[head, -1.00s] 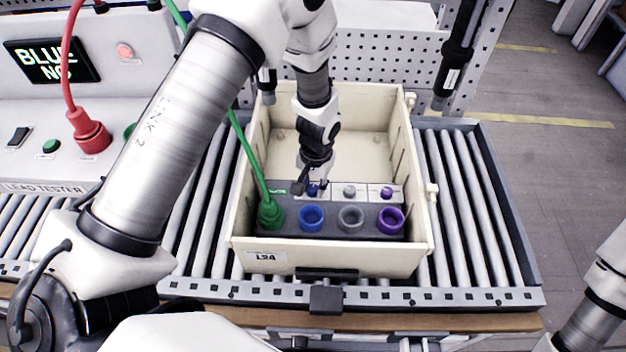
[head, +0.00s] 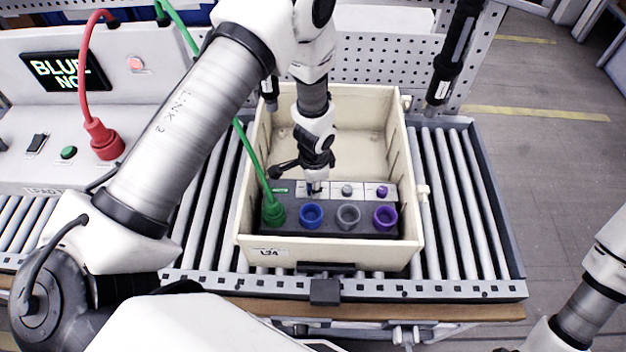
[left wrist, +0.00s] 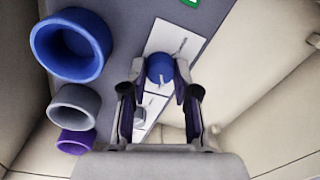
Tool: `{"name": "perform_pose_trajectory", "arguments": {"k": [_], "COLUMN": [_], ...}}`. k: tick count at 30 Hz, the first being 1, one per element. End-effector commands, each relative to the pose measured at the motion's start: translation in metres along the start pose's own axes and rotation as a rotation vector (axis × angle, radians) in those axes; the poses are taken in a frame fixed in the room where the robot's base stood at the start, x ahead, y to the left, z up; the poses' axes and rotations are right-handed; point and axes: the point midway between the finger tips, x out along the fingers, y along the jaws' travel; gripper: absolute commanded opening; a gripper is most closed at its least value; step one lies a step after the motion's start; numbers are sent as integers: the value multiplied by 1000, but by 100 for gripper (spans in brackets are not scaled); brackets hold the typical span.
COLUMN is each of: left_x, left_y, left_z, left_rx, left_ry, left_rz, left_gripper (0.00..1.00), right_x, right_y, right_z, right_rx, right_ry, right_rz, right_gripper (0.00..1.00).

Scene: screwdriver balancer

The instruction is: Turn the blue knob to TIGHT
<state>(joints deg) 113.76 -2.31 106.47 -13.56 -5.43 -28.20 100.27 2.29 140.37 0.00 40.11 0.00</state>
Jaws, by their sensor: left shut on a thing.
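The blue knob (left wrist: 160,68) sits on a white label plate (left wrist: 172,40) of the dark grey block (head: 338,228) inside the cream crate (head: 240,222). My left gripper (left wrist: 160,82) points down over the block with its two fingers closed on opposite sides of the knob. In the head view the left gripper (head: 314,184) largely covers the knob. The label's lettering is too small to read. My right arm shows at the lower right of the head view, but its gripper is not seen.
Blue (head: 311,215), grey (head: 348,216) and purple (head: 385,216) sockets line the block's front. A green plug (head: 273,211) with a green cable stands at its left end. The tester display (head: 68,70) reads "BLUE NG". Crate walls surround the gripper closely.

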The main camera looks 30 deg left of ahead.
Motion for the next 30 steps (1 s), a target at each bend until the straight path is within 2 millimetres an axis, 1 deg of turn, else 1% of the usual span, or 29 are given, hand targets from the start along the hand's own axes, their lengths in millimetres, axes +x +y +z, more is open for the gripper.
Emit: {"name": "perform_pose_trajectory", "arguments": {"k": [6,19,20,21,30], "left_x": [1,2,2,2,0], "left_y": [1,2,2,1,0], "left_z": [1,1,1,1,0], "left_rx": [50,59,59,59,58], "left_ry": [-1,0,0,0,2], "left_rz": [3,3,3,3,1], "left_gripper": [0,0,40,55,55], "right_x": [-5,-5,-5,-5,-5], "right_y": [0,0,0,0,0], "right_z": [0,0,0,0,0], "right_rx": [0,0,0,0,0], "right_ry": [0,0,0,0,0], "right_rz": [0,0,0,0,0], "right_gripper": [40,40,40,40,40]}}
